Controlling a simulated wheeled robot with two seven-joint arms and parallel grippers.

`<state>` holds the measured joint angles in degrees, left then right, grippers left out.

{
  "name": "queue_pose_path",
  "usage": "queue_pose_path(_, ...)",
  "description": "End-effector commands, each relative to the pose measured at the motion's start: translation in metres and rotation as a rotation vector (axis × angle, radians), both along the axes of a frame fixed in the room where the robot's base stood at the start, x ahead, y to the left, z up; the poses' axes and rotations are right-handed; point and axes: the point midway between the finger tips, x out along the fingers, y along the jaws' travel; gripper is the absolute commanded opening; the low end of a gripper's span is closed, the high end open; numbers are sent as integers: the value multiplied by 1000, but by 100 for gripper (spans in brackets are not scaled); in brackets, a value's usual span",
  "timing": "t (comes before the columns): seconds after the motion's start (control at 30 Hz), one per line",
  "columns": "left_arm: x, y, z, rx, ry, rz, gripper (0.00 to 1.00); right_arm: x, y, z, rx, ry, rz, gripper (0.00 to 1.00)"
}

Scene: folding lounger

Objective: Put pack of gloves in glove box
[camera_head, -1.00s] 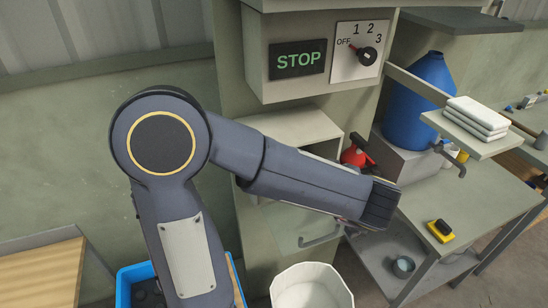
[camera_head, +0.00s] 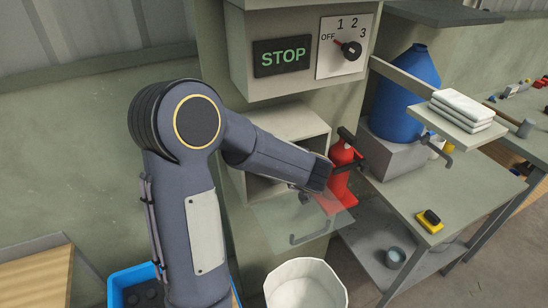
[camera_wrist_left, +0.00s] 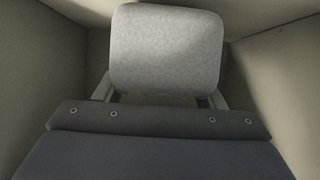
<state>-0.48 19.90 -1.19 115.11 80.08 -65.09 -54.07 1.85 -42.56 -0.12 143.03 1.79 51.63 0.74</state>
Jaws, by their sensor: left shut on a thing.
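The glove box (camera_head: 291,119) is an open-fronted grey box below the STOP panel. Its clear door (camera_head: 310,222) hangs open, folded down and outward. My left arm reaches across the front of the box, and its wrist hides part of the opening. In the left wrist view, my left gripper (camera_wrist_left: 160,94) is shut on a pale grey pack of gloves (camera_wrist_left: 167,45) with rounded corners. Walls surround it on both sides there, so the pack appears inside the box. The head view hides the pack. My right gripper is not in view.
A red extinguisher (camera_head: 341,157) stands right of the box, close to my left wrist. A white bin (camera_head: 303,287) and a blue crate (camera_head: 122,282) are below.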

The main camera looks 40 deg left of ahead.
Motion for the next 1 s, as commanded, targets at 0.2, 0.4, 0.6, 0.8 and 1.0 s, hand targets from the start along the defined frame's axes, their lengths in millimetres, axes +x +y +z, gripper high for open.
queue_pose_path(0.2,5,8,-11,-1,0,-3,37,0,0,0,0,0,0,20)
queue_pose_path(0.4,5,8,-11,-1,0,-2,37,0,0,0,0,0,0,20)
queue_pose_path(0.6,4,8,-14,-1,0,-2,74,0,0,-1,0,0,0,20)
queue_pose_path(0.8,4,8,-14,-1,0,-2,85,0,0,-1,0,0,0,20)
queue_pose_path(1.0,4,8,-11,-1,0,-2,85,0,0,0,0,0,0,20)
